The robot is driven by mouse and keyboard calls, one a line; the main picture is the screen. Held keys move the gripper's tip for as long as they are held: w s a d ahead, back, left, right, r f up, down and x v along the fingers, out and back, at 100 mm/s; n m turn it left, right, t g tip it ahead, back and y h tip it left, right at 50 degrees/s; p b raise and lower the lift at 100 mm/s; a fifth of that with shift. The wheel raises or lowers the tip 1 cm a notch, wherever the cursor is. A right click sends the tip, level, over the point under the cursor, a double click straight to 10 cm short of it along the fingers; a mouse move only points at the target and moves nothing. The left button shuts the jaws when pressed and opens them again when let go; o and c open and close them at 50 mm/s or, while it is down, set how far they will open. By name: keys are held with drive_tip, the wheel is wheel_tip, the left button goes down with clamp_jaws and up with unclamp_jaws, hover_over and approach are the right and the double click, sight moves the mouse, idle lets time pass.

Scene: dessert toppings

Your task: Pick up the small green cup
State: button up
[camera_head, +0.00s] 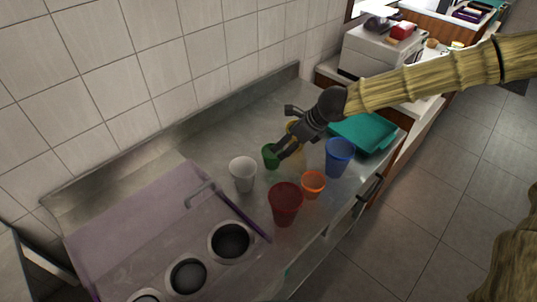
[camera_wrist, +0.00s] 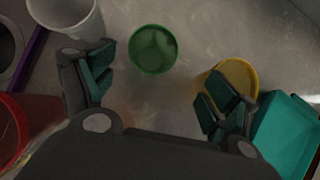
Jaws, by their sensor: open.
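The small green cup (camera_head: 270,157) stands on the metal counter, partly behind my gripper in the head view. In the wrist view the green cup (camera_wrist: 153,49) is seen from above, upright and empty, ahead of the gap between my fingers. My gripper (camera_head: 285,146) is open with nothing between its fingers. In the wrist view its two fingers (camera_wrist: 160,98) are spread wide, left and right of the cup's line, and I see no contact with the cup.
A white cup (camera_head: 243,174) is left of the green cup, with a yellow cup (camera_wrist: 238,78) to the right by my right finger. Red (camera_head: 285,204), orange (camera_head: 313,185) and blue (camera_head: 339,158) cups stand nearby. A teal tray (camera_head: 374,133) lies right; round wells (camera_head: 230,241) are at front left.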

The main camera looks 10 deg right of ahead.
sight(278, 166)
drive_tip(key=x, duration=0.4)
drive_tip(key=shift+s, duration=0.15)
drive_tip(key=shift+s+a+p, duration=0.3)
drive_tip(key=shift+a+p, duration=0.05)
drive_tip(key=shift+p, duration=0.05)
drive_tip(key=shift+a+f, duration=0.15)
drive_tip(key=shift+a, duration=0.1)
drive_tip(key=shift+w+a+f+p, duration=0.35)
drive_tip(key=shift+w+a+f, duration=0.2)
drive_tip(key=shift+w+f, duration=0.3)
drive_tip(key=shift+a+f, duration=0.15)
drive_tip(key=shift+f, duration=0.35)
